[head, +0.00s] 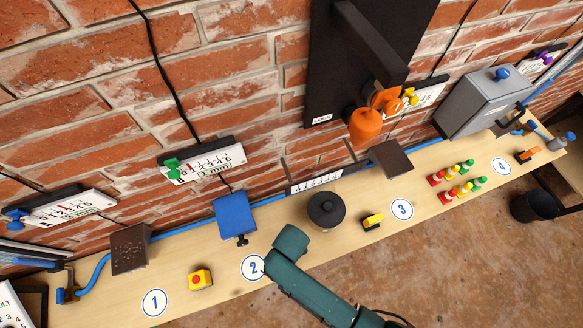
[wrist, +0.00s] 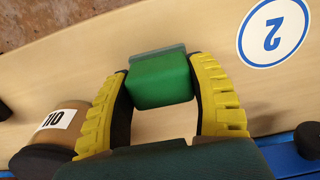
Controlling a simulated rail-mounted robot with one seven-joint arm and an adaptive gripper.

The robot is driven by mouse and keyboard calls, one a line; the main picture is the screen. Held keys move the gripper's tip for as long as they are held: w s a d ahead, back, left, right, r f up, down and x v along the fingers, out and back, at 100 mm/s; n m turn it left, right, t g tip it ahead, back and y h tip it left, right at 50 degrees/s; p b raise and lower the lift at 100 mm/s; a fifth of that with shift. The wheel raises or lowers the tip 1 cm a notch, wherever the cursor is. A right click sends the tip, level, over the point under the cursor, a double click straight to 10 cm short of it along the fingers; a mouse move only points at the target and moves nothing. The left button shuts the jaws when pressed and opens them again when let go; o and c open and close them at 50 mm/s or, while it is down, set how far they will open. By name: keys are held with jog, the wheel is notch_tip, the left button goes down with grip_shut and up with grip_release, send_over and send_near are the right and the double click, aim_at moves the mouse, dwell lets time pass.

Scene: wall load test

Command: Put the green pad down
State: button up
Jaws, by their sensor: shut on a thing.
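The green pad (wrist: 160,85) is a small green block with a grey-green plate along its far edge. It sits between the two yellow ribbed fingers of my gripper (wrist: 160,66), which is shut on it. The pad is over the pale wooden bench (wrist: 225,85), near the round "2" label (wrist: 273,32). I cannot tell whether the pad touches the bench or hangs just above it. In the head view my teal arm hides the gripper and the pad, close to the "2" label (head: 253,268).
A brown can marked OIL (wrist: 62,125) stands close beside the left finger. A blue block (head: 235,214), a red-and-yellow button box (head: 200,279) and a small yellow-black item (head: 372,220) are on the bench. A brick wall and blue pipe (head: 270,201) run behind.

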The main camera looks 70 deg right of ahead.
jog(key=shift+f, duration=0.7)
jog(key=shift+f, duration=0.15)
jog(key=o, duration=1.2)
notch_tip(320, 180, up, 12)
jog(key=shift+r+p, duration=0.2)
jog(key=shift+p, duration=0.45)
